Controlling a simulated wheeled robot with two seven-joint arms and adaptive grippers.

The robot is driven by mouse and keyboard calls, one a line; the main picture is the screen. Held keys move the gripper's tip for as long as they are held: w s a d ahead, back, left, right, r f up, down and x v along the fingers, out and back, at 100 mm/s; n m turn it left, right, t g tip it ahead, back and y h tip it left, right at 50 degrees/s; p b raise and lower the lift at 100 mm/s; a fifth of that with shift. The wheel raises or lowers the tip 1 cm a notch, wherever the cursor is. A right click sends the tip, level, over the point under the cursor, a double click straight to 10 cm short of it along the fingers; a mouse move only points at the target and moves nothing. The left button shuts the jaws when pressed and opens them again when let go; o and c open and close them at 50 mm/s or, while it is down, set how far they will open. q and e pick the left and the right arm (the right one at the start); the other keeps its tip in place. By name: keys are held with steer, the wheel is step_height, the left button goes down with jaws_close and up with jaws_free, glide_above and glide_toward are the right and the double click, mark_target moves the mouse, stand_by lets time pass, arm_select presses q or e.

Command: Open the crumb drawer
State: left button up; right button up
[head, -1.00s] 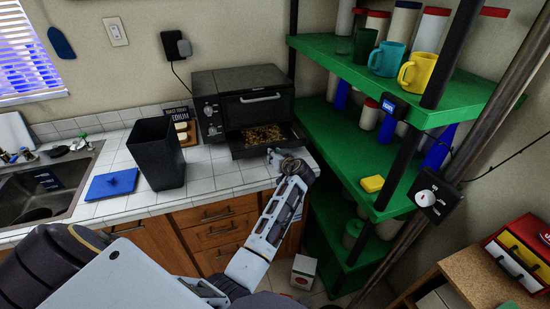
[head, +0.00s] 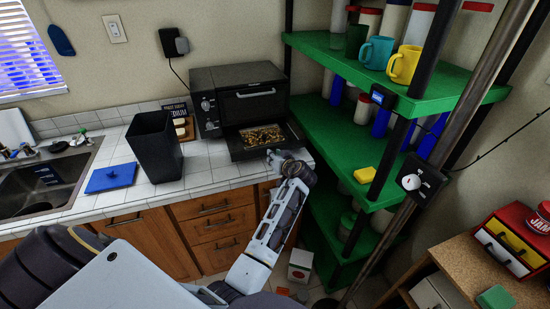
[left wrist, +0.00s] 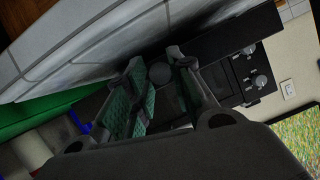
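The black toaster oven (head: 240,95) stands at the back of the tiled counter. Its crumb drawer (head: 238,147) is pulled out at the bottom front, with brown crumbs (head: 263,135) showing inside. My left gripper (head: 273,157) is at the drawer's front edge. In the left wrist view, the left gripper's green-padded fingers (left wrist: 160,85) are on either side of a small round grey knob (left wrist: 160,73). They appear closed on it, though the contact is partly hidden. My right gripper is not in view.
A black bin (head: 154,147) and a blue lid (head: 111,176) are on the counter left of the oven. Green shelves (head: 330,135) with mugs and jars stand close on the right. A small white box (head: 301,266) is on the floor.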

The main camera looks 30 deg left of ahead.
arm_select(q)
steer(key=o, duration=0.3)
steer(key=shift+o, duration=0.2)
steer(key=v, duration=0.8)
steer(key=shift+d+f, duration=0.15)
steer(key=shift+d, duration=0.15)
stand_by(0.4)
steer(key=x, duration=0.6)
steer(key=shift+w+a+r, duration=0.1)
steer(key=shift+a+r, duration=0.1)
steer(key=shift+r, duration=0.05)
steer(key=shift+x, duration=0.95)
